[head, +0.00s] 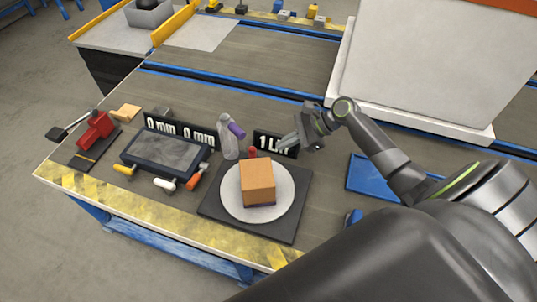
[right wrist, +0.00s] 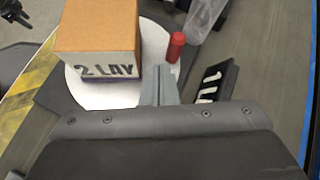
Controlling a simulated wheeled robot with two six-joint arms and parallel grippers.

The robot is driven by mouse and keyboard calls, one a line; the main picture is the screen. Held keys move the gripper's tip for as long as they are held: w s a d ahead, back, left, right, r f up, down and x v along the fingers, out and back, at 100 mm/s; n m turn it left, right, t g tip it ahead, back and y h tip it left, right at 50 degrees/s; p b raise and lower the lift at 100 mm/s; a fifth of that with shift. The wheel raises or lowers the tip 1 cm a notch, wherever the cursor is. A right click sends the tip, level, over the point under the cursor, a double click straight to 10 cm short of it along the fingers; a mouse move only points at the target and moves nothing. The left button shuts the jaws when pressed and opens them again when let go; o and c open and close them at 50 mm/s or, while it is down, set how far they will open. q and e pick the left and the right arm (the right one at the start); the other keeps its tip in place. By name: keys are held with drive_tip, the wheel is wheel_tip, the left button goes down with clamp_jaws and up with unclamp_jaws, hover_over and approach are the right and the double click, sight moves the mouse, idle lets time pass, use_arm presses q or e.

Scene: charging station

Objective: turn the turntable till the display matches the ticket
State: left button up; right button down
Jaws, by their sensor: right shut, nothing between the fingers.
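The turntable has a pale round disc (head: 232,205) on a dark square base (head: 216,206). A red peg (head: 252,152) stands at the disc's back edge. My right gripper (head: 285,142) is shut and empty behind and right of the disc; its fingers (right wrist: 160,85) appear beside the red peg. A black sign (head: 262,140) beginning "1 L" is partly hidden by them. Another black sign (head: 180,131) reads "0 mm 0 mm". I cannot identify the ticket.
A dark tablet (head: 165,155), small tools (head: 165,184) and a red clamp-like device (head: 95,130) lie left. A blue tray (head: 365,175) lies right. A large white block (head: 430,70) stands behind.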

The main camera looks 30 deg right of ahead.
drive_tip(key=s+d+f+m+t+b, duration=0.2)
drive_tip(key=s+d+m+t+b, duration=0.2)
drive_tip(key=s+d+m+t, duration=0.15)
drive_tip(key=shift+m+t+y, duration=0.25)
drive_tip(key=shift+y, duration=0.15)
drive_tip(key=x, duration=1.2)
drive_tip(key=shift+a, duration=0.45)
drive_tip(key=shift+w+a+b, duration=0.3)
drive_tip(key=shift+w+a, duration=0.1)
drive_tip(key=shift+w, duration=0.05)
use_arm(q)
drive_tip(key=w+r, duration=0.1)
drive_tip(key=w+d+r, duration=0.1)
drive_tip(key=w, duration=0.1)
drive_tip(key=w+r, duration=0.1)
drive_tip(key=shift+w+d+r, duration=0.15)
drive_tip(key=shift+w+d, duration=0.05)
drive_tip(key=shift+d, duration=0.2)
use_arm(e)
drive_tip(key=shift+w, duration=0.1)
drive_tip(key=shift+a, duration=0.1)
use_arm(q)
drive_tip(key=shift+w+r+n, duration=0.2)
drive_tip(key=shift+r+n, duration=0.1)
drive_tip(key=shift+r, duration=0.05)
use_arm(e)
drive_tip(key=shift+w+n+g+y, duration=0.1)
drive_tip(key=shift+n+g+y, duration=0.2)
drive_tip(key=shift+n+g, duration=0.1)
